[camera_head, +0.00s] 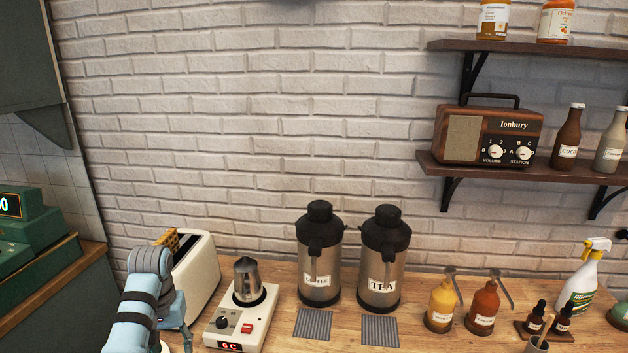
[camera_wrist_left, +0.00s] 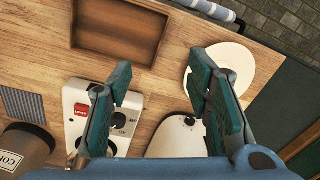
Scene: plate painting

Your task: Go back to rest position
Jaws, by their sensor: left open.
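My left gripper (camera_wrist_left: 159,68) is open and empty in the left wrist view, its two dark green fingers spread apart over the wooden counter (camera_wrist_left: 160,90). In the left wrist view, a white plate (camera_wrist_left: 242,62) lies partly behind the right finger, and the toaster (camera_wrist_left: 178,138) is below between the fingers. In the head view, my left arm (camera_head: 149,290) comes in at the lower left, in front of the toaster (camera_head: 198,275); its gripper is not clearly seen there. My right gripper is in neither view.
A hot plate with a moka pot (camera_head: 247,283) stands right of my left arm. Coffee (camera_head: 320,262) and tea (camera_head: 384,265) dispensers stand behind grey drip mats (camera_head: 380,330). Sauce bottles (camera_head: 441,305) are to the right. A wooden tray (camera_wrist_left: 88,52) lies on the counter in the left wrist view.

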